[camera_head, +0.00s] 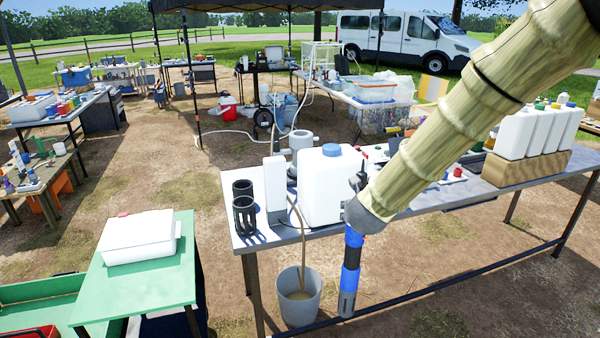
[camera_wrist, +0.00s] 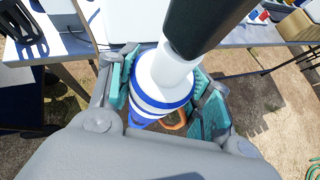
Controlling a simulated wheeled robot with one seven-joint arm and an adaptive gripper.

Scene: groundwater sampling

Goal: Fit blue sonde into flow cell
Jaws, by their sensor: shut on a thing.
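The blue sonde (camera_head: 351,252) hangs nearly upright from my gripper (camera_head: 357,218), past the near edge of the long table. It has a black band and a grey lower end. In the wrist view my gripper (camera_wrist: 166,96) has teal pads shut around the sonde's blue-and-white collar (camera_wrist: 150,103); a white neck and black top rise above it. I cannot tell for sure which thing is the flow cell. A dark open cylinder (camera_head: 244,216) stands at the table's left end, with another dark cylinder (camera_head: 242,187) behind it. Both stand apart from the sonde.
A big white container (camera_head: 328,187) with a blue cap and a narrow white container (camera_head: 274,184) stand on the long table (camera_head: 440,217). A grey bucket (camera_head: 298,298) with a tube in it is on the ground. White bottles (camera_head: 515,133) stand in a wooden rack at right.

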